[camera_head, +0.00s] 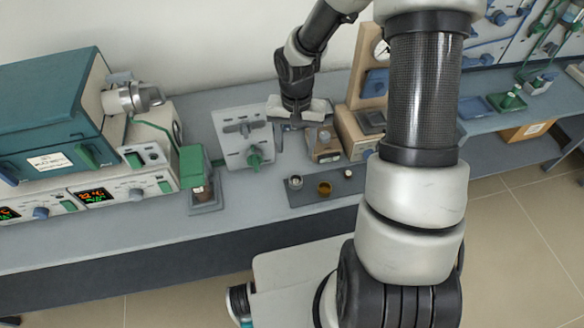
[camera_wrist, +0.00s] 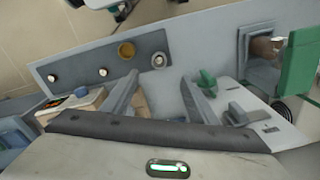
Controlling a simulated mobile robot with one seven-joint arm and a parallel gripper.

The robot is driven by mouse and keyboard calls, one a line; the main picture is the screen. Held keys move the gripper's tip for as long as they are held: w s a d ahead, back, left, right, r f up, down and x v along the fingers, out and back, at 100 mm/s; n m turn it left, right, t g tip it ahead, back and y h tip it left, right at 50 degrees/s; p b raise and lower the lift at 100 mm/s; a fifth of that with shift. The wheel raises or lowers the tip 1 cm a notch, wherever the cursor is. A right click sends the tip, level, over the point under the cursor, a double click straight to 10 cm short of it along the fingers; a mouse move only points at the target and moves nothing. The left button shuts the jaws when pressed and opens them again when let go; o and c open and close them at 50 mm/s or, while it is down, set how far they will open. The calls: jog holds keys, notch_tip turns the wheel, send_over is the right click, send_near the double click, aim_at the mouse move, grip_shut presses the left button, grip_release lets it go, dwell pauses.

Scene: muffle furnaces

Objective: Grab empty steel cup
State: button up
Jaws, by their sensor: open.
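A small steel cup (camera_head: 295,182) stands at the left end of a dark flat tray (camera_head: 304,198) on the grey bench. In the wrist view the steel cup (camera_wrist: 159,61) shows as a pale ring beyond and between the fingers; its inside is too small to read. A brown-gold cup (camera_head: 324,188) stands beside it on the tray, also seen in the wrist view (camera_wrist: 126,50). My gripper (camera_head: 299,120) is behind and above the tray, apart from the cups. In the wrist view my gripper (camera_wrist: 160,88) is open, with nothing between its fingers.
A grey control box (camera_head: 243,138) with a green knob is left of my gripper. A green-topped holder (camera_head: 199,178) and a teal furnace (camera_head: 55,118) stand farther left. A wooden-sided box (camera_head: 352,133) is at right.

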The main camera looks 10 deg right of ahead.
send_over(296, 182)
jog(key=f, duration=1.1)
jog(key=shift+s+a+f, duration=0.25)
jog(key=shift+s+f, duration=0.1)
jog(key=shift+s, duration=0.05)
jog(key=shift+w+d+f, duration=0.1)
jog(key=shift+w+f, duration=0.05)
jog(key=shift+f, duration=0.75)
jog(key=shift+w+d+f, duration=0.1)
jog(key=shift+w+f, duration=0.05)
jog(key=shift+f, duration=0.7)
jog(key=shift+w+f, duration=0.15)
jog(key=shift+f, duration=0.75)
jog(key=shift+c, duration=0.5)
jog(key=c, duration=1.1)
